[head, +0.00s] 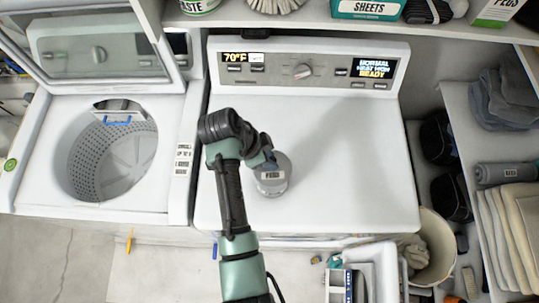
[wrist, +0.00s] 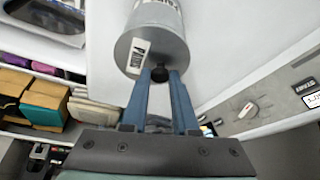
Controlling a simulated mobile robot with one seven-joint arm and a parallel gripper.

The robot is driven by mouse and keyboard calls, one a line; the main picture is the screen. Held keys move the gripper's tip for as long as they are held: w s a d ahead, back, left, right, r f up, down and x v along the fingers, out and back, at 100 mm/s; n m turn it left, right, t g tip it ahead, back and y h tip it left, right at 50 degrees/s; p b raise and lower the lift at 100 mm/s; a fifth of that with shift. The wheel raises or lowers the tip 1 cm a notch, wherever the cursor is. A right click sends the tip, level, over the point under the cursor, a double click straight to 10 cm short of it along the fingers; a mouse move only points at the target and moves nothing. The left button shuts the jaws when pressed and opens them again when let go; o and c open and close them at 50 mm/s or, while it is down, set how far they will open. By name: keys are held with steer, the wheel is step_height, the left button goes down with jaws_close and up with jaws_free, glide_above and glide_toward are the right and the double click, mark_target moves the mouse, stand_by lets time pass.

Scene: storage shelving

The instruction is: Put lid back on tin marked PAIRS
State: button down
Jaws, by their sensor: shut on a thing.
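A grey round tin (head: 272,187) stands on the white dryer top. Its lid (head: 284,163) is grey with a pale label, too small to read surely in the head view. The tin also shows in the wrist view (wrist: 168,14), with part of a side label cut off by the top edge. My gripper (wrist: 161,76) is shut on the black knob (wrist: 160,73) of the lid (wrist: 150,55). The lid lines up with the tin; I cannot tell whether it is fully seated. My gripper partly covers the lid in the head view (head: 268,160).
An open washer (head: 110,150) is at the left. The dryer's control panel (head: 310,67) rises behind the tin, with a stocked shelf above. The dryer top (head: 350,160) is clear to the right. Side shelves with towels (head: 510,225) stand at the right.

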stand_by(0.4)
steer(key=c, duration=0.6)
jaws_free()
steer(key=o, duration=0.5)
steer(key=shift+r+p, duration=0.85)
steer(key=shift+r, duration=2.65)
